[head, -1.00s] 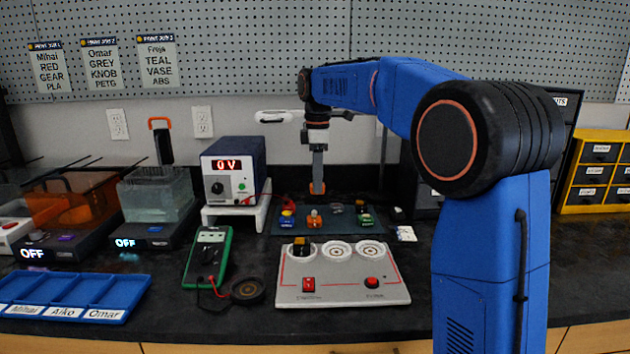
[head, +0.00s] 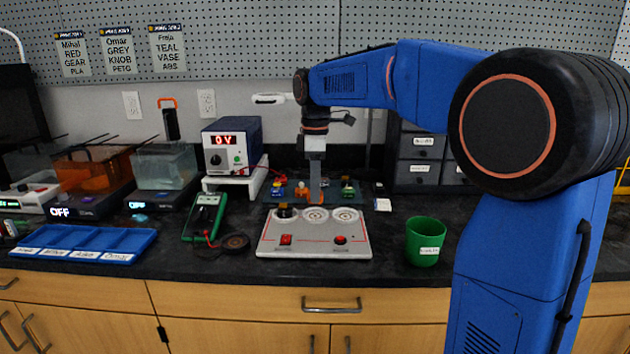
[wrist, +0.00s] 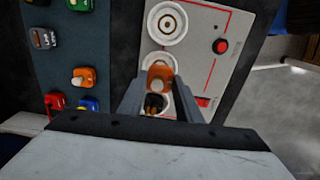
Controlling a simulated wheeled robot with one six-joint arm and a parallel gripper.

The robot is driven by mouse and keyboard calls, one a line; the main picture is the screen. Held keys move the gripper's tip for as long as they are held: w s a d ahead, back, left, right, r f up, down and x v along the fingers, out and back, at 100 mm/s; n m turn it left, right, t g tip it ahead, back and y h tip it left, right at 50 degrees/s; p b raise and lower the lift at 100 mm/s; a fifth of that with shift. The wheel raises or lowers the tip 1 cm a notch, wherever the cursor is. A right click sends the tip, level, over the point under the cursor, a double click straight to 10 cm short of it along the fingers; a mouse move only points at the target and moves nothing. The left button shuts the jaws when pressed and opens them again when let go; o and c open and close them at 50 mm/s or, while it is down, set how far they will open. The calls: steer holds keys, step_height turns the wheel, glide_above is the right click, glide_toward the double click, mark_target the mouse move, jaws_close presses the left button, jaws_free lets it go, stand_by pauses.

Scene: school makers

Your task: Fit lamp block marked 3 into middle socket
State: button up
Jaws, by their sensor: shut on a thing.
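My gripper (wrist: 160,98) is shut on an orange lamp block (wrist: 158,76) with a pale top; I cannot read its mark. In the wrist view the block overlaps the middle socket of the grey panel (wrist: 195,65); I cannot tell its height or whether it touches. In the head view my gripper (head: 315,197) is just behind the middle socket (head: 315,214). The left socket (head: 284,212) holds a black and yellow block (wrist: 154,103). The right socket (wrist: 167,23) is a white ring and is empty.
Behind the panel a dark mat (wrist: 55,65) bears several blocks, including another orange one (wrist: 82,78). A green cup (head: 425,240) stands right of the panel. A multimeter (head: 205,217) and a round dark disc (head: 235,242) lie left of it. The bench front is clear.

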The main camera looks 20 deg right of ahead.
steer(key=shift+f, duration=1.8)
steer(key=shift+f, duration=0.5)
steer(key=o, duration=0.7)
steer(key=shift+o, duration=0.2)
steer(key=shift+r, duration=5.45)
